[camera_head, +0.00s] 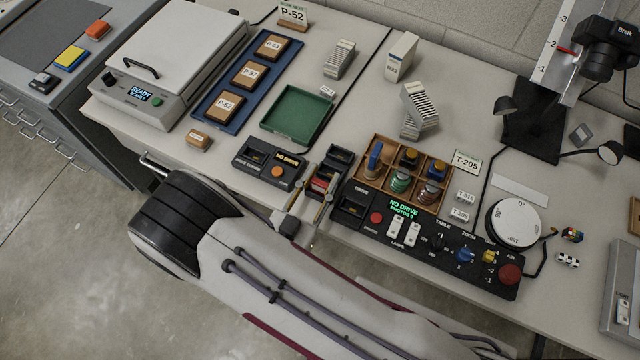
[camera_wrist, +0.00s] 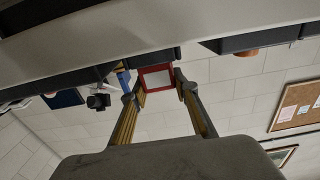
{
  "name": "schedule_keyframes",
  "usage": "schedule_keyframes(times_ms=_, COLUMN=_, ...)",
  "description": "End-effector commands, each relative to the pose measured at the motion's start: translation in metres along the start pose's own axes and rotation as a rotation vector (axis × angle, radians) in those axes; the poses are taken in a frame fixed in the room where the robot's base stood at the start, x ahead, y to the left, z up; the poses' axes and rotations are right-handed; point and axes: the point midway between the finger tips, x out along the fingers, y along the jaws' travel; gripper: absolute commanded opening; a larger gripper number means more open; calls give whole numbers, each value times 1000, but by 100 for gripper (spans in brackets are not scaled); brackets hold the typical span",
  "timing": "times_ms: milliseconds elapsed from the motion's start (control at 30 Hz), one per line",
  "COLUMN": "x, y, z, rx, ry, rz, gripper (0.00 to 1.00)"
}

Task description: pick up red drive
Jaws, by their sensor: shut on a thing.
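The red drive (camera_head: 320,184) shows at the front of a black holder (camera_head: 341,156) near the table's front edge. In the wrist view the red drive (camera_wrist: 157,78) shows its red frame and pale label. My gripper (camera_head: 317,191) has one finger on each side of the drive and is shut on it. The wrist view also shows my gripper's fingertips (camera_wrist: 157,92) against the drive's two sides. I cannot tell whether the drive is still seated in the holder or clear of it.
A drive eraser box (camera_head: 268,168) stands close on the left. A control panel reading NO DRIVE (camera_head: 405,208) stands close on the right. A green tray (camera_head: 297,115) lies behind, left.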

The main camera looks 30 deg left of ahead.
Motion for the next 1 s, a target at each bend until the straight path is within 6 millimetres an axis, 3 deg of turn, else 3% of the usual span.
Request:
schedule_keyframes(times_ms=467, x=0, y=-1, z=-12, rx=2, ry=0, rz=0, gripper=7)
schedule_keyframes(times_ms=1000, x=0, y=0, z=-67, rx=2, ry=1, rz=0, gripper=7)
